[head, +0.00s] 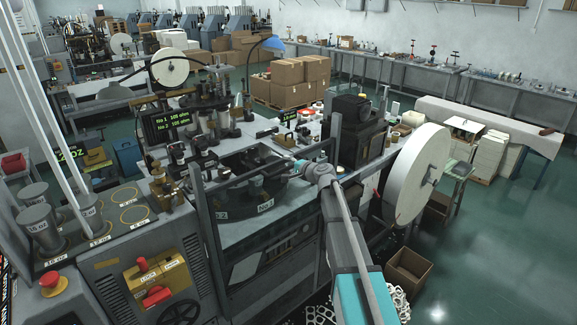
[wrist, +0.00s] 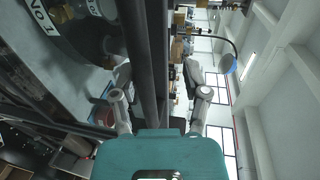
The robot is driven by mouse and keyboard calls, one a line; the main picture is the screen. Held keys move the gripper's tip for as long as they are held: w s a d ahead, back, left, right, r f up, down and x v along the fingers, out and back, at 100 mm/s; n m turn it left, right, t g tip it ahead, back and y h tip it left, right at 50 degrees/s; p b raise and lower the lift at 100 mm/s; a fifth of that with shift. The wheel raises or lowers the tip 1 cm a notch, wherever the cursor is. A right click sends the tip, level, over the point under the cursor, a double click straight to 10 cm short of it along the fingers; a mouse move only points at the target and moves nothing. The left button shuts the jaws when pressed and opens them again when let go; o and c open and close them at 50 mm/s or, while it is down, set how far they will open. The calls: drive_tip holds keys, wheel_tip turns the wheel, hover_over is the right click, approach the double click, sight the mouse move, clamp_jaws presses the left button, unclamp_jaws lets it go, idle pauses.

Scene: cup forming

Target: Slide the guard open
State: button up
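The guard (head: 207,215) is a dark grey upright frame at the front of the cup forming machine, with a post at each side and a rail between them. My gripper (head: 300,166) is at the guard's right part, near the rail. In the wrist view, a long dark bar of the guard (wrist: 139,60) runs down between the two fingers of my gripper (wrist: 153,80). The fingers are spread, with visible room on the right of the bar. The left finger is close to the bar; contact cannot be told. Nothing is gripped.
Behind the guard is the dark round turntable (head: 240,198) with number labels. A large white paper reel (head: 415,175) stands right of my arm. An open cardboard box (head: 410,270) is on the floor. The control panel (head: 155,280) is at lower left.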

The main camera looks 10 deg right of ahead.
drive_tip(key=shift+r+p, duration=0.35)
drive_tip(key=shift+r, duration=0.25)
drive_tip(key=shift+s, duration=0.15)
drive_tip(key=p+v, duration=0.3)
drive_tip(key=v, duration=1.2)
drive_tip(key=shift+s+d, duration=0.2)
drive_tip(key=shift+s, duration=0.1)
idle(1.6)
idle(0.4)
drive_tip(key=shift+w+a+f+b, duration=0.25)
drive_tip(key=shift+w+f+b, duration=0.15)
drive_tip(key=shift+w, duration=0.1)
drive_tip(key=shift+w+a+f+b, duration=0.25)
drive_tip(key=shift+w+f+b, duration=0.1)
drive_tip(key=shift+w+f, duration=0.1)
drive_tip(key=shift+w, duration=0.15)
drive_tip(key=b+x, duration=0.2)
drive_tip(key=x, duration=1.1)
drive_tip(key=shift+w+a+b, duration=0.2)
drive_tip(key=shift+w+b, duration=0.1)
drive_tip(key=shift+b, duration=0.1)
